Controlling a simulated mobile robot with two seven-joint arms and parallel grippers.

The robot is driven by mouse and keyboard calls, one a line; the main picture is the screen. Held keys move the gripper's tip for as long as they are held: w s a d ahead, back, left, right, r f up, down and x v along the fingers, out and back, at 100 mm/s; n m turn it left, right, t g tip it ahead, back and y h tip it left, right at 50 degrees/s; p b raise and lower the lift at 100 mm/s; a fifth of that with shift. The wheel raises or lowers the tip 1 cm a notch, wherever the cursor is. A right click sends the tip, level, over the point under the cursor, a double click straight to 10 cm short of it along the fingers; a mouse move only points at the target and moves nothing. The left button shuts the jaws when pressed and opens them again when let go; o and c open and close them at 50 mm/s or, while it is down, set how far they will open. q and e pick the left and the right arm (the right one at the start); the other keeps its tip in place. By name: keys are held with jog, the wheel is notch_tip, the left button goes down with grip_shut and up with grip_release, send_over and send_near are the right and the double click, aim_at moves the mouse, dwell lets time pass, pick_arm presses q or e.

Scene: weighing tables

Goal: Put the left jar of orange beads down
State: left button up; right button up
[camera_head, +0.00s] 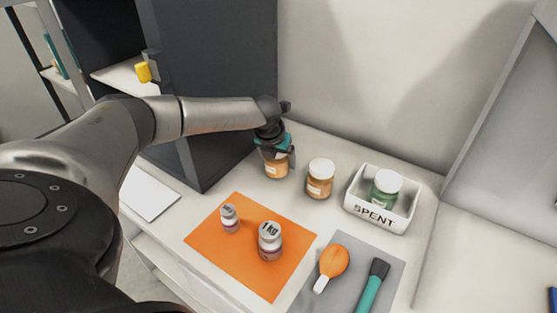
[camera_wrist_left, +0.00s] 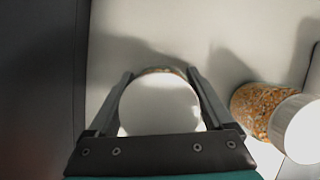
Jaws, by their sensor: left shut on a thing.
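The left jar of orange beads (camera_head: 276,167) is at the back of the table, beside the dark cabinet. My left gripper (camera_head: 274,150) is shut on it from above, around its lid. In the left wrist view the jar's white lid (camera_wrist_left: 160,106) lies between the two fingers of my left gripper (camera_wrist_left: 153,95). Whether the jar's base touches the table I cannot tell. A second jar of orange beads with a white lid (camera_head: 320,178) stands just to the right; it also shows in the left wrist view (camera_wrist_left: 258,106). My right gripper is not in view.
A white tray marked SPENT (camera_head: 376,216) holds a green jar (camera_head: 386,187). An orange mat (camera_head: 225,252) bears two weights. A grey mat (camera_head: 340,245) bears an orange scoop (camera_head: 334,261) and a teal-handled tool (camera_head: 371,284). The dark cabinet (camera_head: 222,80) stands close on the left.

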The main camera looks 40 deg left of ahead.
pick_arm(q)
jog(key=o, duration=1.4)
jog(key=shift+f, duration=0.1)
jog(key=p+v, duration=0.3)
jog(key=v, duration=0.9)
jog(key=shift+r, duration=0.25)
